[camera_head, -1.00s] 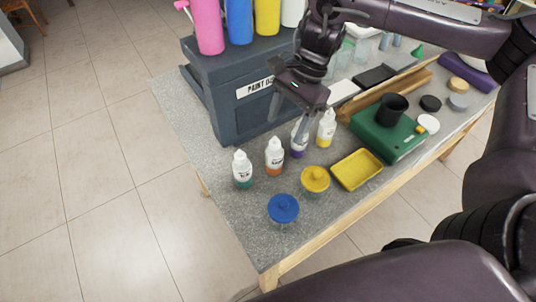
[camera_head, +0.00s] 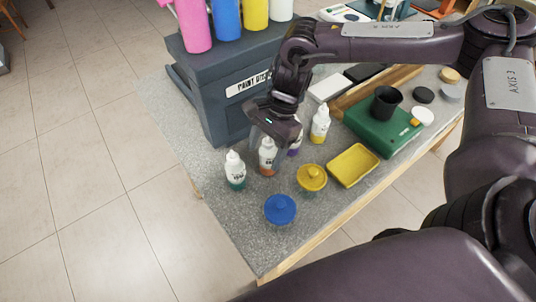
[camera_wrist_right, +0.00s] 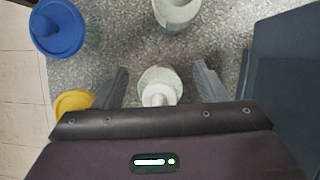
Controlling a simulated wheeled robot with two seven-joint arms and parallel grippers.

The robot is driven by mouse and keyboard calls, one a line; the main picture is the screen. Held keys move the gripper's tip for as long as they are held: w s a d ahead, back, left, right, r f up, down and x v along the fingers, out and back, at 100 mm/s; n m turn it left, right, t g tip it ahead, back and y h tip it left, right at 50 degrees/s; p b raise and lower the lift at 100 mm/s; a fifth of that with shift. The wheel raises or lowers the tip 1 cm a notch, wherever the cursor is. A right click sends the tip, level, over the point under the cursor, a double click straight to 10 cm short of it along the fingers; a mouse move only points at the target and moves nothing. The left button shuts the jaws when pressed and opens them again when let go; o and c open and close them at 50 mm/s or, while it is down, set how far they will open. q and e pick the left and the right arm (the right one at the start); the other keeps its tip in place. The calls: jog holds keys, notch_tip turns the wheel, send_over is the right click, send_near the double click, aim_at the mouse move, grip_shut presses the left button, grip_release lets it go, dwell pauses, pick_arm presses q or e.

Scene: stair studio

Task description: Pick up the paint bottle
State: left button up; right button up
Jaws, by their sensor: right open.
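Several white paint bottles stand in a row on the grey speckled table: one with a green base (camera_head: 235,172), one orange (camera_head: 267,159), one purple (camera_head: 295,148) and one yellow (camera_head: 320,126). My right gripper (camera_head: 272,138) is open at the orange bottle and partly covers it and the purple one. In the right wrist view a white bottle (camera_wrist_right: 160,84), apparently the orange one, stands upright between the open fingers (camera_wrist_right: 162,78), with gaps on both sides. Another white bottle (camera_wrist_right: 176,10) stands beyond it. My left gripper is not in view.
A dark paint rack (camera_head: 222,70) with large coloured bottles stands behind the row. In front are a blue-lidded jar (camera_head: 280,209), a yellow-lidded jar (camera_head: 311,177) and a yellow tray (camera_head: 353,165). A green box (camera_head: 372,135) with a black cup (camera_head: 387,102) is to the right.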

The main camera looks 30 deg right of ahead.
jog(key=c, duration=1)
jog(key=shift+c, duration=0.5)
jog(key=shift+r, duration=0.1)
